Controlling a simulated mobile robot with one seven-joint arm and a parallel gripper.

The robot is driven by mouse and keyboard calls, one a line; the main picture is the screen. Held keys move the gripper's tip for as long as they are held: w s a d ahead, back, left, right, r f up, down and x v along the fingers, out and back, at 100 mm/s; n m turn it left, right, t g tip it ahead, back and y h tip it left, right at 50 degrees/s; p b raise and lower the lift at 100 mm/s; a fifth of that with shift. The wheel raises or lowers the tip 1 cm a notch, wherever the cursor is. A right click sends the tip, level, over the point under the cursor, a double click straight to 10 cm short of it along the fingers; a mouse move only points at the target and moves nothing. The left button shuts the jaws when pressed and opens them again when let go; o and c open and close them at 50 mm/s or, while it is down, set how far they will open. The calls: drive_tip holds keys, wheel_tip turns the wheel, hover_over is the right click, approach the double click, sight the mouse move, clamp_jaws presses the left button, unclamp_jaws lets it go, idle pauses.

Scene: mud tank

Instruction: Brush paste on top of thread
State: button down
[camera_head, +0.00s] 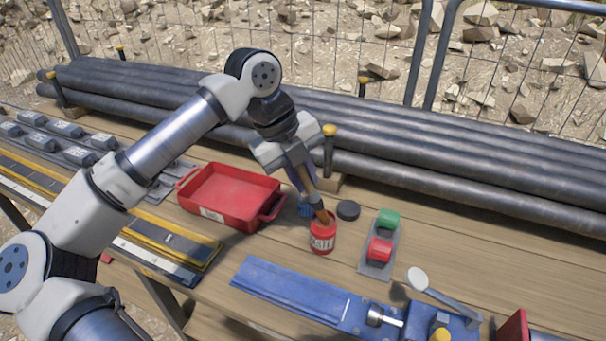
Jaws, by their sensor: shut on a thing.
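My gripper (297,160) is shut on a brush (312,193) with a wooden handle, in the middle of the head camera view. The brush points down, and its lower end is in or just at the mouth of a small red can (322,238) with a white label. The bristle tip is hidden by the can. The can stands upright on the wooden table. A dark round lid (348,210) lies beside the can. The paste inside the can is not visible. I cannot clearly make out a thread on any pipe.
A red tray (229,193) lies left of the can. A grey plate with green and red buttons (380,249) is to the right. A blue vise-like fixture (303,294) is in front. Long dark pipes (462,157) lie along the back, before a wire fence.

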idle(0.4)
drive_tip(key=shift+r+p, duration=2)
drive_tip(key=shift+r, duration=1.5)
